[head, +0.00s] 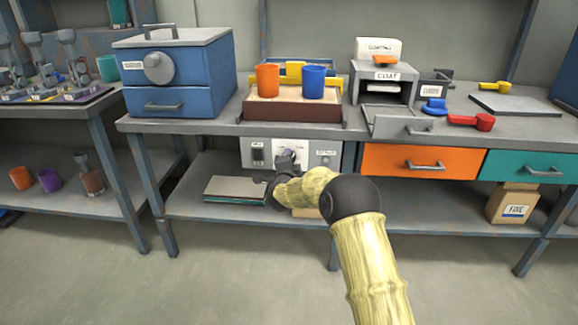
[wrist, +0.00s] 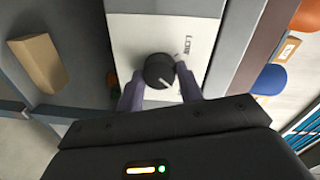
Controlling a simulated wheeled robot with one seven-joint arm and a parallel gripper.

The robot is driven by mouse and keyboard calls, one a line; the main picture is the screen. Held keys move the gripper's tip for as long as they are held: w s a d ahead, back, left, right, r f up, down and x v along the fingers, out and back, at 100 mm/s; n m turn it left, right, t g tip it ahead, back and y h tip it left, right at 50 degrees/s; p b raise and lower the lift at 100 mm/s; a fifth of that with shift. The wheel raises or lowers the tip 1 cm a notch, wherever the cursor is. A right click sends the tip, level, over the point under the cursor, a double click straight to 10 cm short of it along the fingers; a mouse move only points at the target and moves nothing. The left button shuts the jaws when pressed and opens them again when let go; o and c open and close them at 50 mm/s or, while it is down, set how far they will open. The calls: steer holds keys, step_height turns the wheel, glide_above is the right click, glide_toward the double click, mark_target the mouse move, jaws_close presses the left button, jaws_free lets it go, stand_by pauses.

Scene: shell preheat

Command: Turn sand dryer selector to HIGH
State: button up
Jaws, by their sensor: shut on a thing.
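The sand dryer selector is a round black knob (wrist: 158,70) with a white pointer line, on a pale plate (wrist: 140,30). A LOW label (wrist: 188,42) is printed near it. In the wrist view the pointer line aims toward the lower right, not straight at LOW; no HIGH label is visible. My gripper (wrist: 158,88) is shut on the knob, with one grey-purple finger on each side. In the head view my gripper (head: 287,158) reaches the grey control panel (head: 326,146) under the bench and hides most of the knob.
Above the panel sits a sand tray (head: 290,112) with an orange cup (head: 267,79) and a blue cup (head: 313,81). An orange drawer (head: 385,160) is right of the panel. Flat boards (head: 234,189) lie on the lower shelf. The floor in front is clear.

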steer(key=shift+m, duration=0.5)
steer(key=o, duration=1)
steer(key=shift+s, duration=0.1)
steer(key=s+p, duration=0.1)
steer(key=s, duration=0.4)
steer(key=s+p, duration=0.1)
steer(key=s, duration=0.5)
steer(key=s+r+p, duration=0.1)
steer(key=s, duration=0.5)
steer(key=shift+s+p, duration=0.1)
steer(key=shift+p, duration=0.3)
